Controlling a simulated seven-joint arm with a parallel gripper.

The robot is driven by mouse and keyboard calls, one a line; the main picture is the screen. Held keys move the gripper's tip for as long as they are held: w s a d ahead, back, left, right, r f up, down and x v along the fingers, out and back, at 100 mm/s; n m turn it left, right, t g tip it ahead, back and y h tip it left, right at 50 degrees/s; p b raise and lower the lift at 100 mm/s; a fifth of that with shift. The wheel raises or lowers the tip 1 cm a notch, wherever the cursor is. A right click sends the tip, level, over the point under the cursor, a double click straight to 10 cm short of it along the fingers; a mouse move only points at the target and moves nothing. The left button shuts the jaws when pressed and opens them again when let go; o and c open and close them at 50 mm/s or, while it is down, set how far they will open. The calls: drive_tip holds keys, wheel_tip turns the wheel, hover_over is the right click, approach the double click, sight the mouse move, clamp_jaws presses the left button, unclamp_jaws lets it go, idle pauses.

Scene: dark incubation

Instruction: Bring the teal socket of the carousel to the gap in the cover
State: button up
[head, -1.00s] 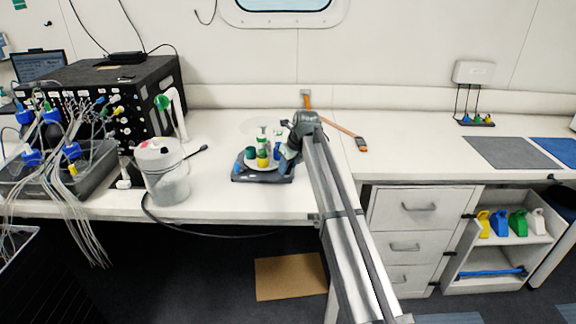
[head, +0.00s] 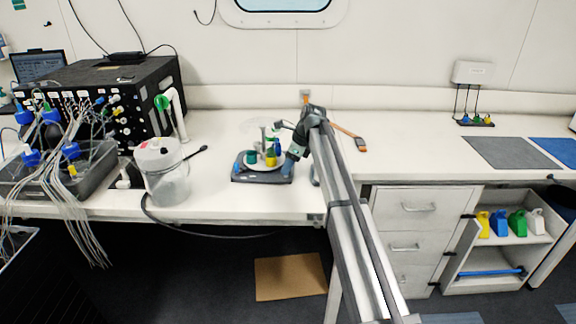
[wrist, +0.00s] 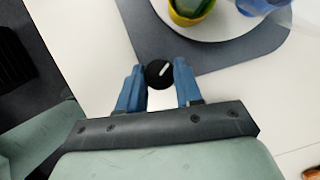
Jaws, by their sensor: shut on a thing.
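The carousel is a white turntable (wrist: 222,36) on a dark grey base (head: 262,179), which also shows in the wrist view (wrist: 205,62). A teal socket (head: 251,157) sits at its left side and a yellow socket (head: 270,160) at the front. The yellow socket (wrist: 190,12) and part of a blue one (wrist: 260,5) show in the wrist view. A clear cover (head: 252,127) stands over the carousel; its gap cannot be made out. My gripper (wrist: 159,76) is shut on a black knob (wrist: 158,73) with a white mark, at the base's edge.
An orange-handled hammer (head: 348,136) lies behind my arm.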

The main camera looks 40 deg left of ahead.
drive_tip(key=n, duration=0.2)
drive_tip(key=n+g+h, duration=0.1)
drive_tip(key=n, duration=0.1)
drive_tip(key=shift+w+a, duration=0.15)
drive_tip(key=shift+w, duration=0.05)
drive_tip(key=shift+n+g+h, duration=0.3)
drive_tip(key=shift+n+h, duration=0.4)
drive_tip(key=shift+n, duration=1.1)
drive_tip(key=o, duration=1)
drive_tip(key=shift+o, duration=0.2)
drive_tip(key=shift+r, duration=0.1)
drive_tip(key=v, duration=1.3)
drive_tip(key=shift+r, duration=0.3)
drive_tip(key=shift+w, duration=0.15)
